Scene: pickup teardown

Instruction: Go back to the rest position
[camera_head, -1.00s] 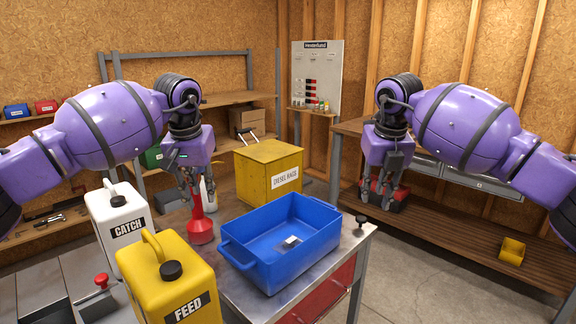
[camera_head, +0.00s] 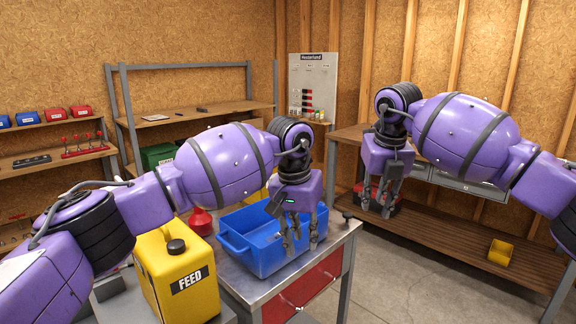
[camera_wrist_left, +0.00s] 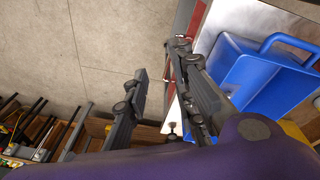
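My left gripper (camera_head: 303,246) hangs with its fingers down at the right end of the blue bin (camera_head: 237,244), in front of its wall in the head view. In the left wrist view, the left gripper (camera_wrist_left: 160,58) has its fingers apart with bare floor between them, and the blue bin (camera_wrist_left: 262,65) is to their right. My right gripper (camera_head: 377,208) hangs fingers down in front of the right workbench, with a gap between its fingers and nothing seen in it.
A red funnel-like thing (camera_head: 200,222) is partly hidden behind my left arm. A wooden workbench (camera_head: 455,235) stands at right. Bare floor (camera_head: 410,290) lies between cart and bench.

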